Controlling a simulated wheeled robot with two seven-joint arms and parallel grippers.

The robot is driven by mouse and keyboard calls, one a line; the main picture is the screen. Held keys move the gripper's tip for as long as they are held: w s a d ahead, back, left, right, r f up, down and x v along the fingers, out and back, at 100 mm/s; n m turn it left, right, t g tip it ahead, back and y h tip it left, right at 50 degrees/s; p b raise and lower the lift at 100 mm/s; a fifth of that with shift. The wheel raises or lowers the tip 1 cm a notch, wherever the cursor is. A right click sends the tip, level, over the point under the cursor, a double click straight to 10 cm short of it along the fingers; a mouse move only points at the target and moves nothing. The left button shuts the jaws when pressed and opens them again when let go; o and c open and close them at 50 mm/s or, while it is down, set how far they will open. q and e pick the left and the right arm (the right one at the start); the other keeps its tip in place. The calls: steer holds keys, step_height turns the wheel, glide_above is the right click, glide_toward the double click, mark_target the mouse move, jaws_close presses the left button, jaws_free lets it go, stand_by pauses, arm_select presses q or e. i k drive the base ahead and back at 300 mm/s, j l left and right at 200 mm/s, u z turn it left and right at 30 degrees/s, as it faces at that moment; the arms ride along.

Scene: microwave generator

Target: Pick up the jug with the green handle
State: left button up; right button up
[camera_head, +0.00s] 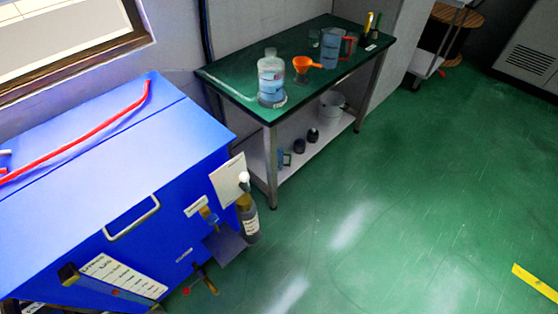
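No jug with a clearly green handle can be made out from here. A clear bluish jug with a red handle (331,49) stands on the green-topped table (235,80). A small bluish vessel (285,158) stands on the table's lower shelf; its handle colour is too small to tell. Neither of my grippers is in view.
A clear bottle (271,79) and an orange funnel (303,65) stand on the tabletop. A pale bucket (331,106) and dark objects sit on the lower shelf. A blue machine (185,130) fills the left. The green floor (400,200) at right is clear.

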mark_target(280, 160)
steer(key=i+l+u, duration=0.7)
steer(key=l, duration=0.15)
steer(key=l+u, duration=0.2)
steer(key=l, duration=0.15)
